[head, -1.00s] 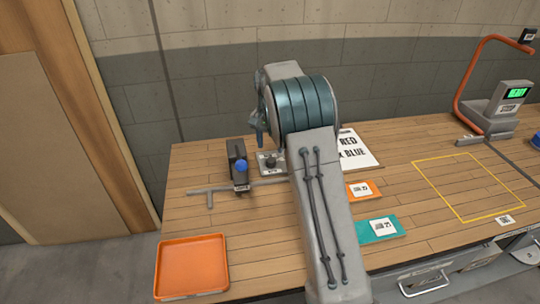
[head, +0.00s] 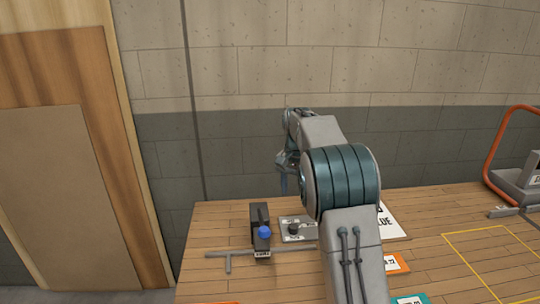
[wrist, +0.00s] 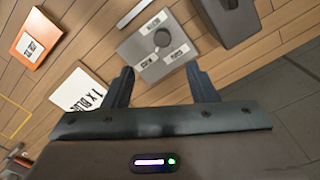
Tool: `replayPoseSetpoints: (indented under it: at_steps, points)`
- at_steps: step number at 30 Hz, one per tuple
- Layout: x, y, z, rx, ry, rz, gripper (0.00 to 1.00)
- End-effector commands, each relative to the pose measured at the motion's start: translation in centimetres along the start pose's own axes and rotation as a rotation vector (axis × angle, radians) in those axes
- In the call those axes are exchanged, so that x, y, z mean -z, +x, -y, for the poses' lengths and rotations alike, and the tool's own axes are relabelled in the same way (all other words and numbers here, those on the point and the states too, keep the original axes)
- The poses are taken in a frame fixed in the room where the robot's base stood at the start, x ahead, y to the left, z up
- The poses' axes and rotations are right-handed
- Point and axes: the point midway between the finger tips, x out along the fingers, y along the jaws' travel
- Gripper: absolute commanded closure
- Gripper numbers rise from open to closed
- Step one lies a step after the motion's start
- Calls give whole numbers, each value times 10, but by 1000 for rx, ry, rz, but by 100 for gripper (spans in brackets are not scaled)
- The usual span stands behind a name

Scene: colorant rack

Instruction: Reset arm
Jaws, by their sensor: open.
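My gripper shows in the wrist view (wrist: 163,88) with its two dark fingers spread apart and nothing between them. In the head view my gripper (head: 285,180) hangs at the far end of my arm, above the back of the wooden bench, partly hidden by my own arm. Below it are a grey plate with a dark knob (head: 293,229) and a black device with a blue button (head: 262,232). The plate also shows in the wrist view (wrist: 145,47), beyond the fingers and apart from them.
A white sign (head: 393,222) is partly hidden behind my arm. Orange (head: 397,264) and teal (head: 410,299) cards lie to the right. A yellow outlined area (head: 490,250) on the bench is empty. A metal T-shaped bar (head: 230,254) lies at left. An orange hoop stand (head: 490,165) is far right.

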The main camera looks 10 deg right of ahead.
Motion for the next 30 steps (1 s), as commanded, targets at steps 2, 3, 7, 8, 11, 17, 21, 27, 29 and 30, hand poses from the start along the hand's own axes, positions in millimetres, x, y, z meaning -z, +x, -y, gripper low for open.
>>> replayPoseSetpoints:
  at_steps: [2, 3, 7, 8, 11, 17, 21, 27, 29, 30]
  points:
    - [-13, -14, -12, 17, -22, -9, 48]
    - [-22, -20, -19, 26, -36, -15, 48]
    - [-53, -37, -43, 52, -96, -34, 48]
    - [-61, -40, -48, 57, -111, -40, 48]
    - [-88, -48, -66, 74, -161, -58, 48]
    - [-146, -54, -102, 99, -265, -104, 48]
    - [-188, -50, -127, 106, -343, -139, 48]
    - [-248, -30, -163, 105, -451, -193, 48]
    - [-263, -23, -172, 102, -481, -208, 48]
    - [-272, -18, -177, 100, -497, -217, 48]
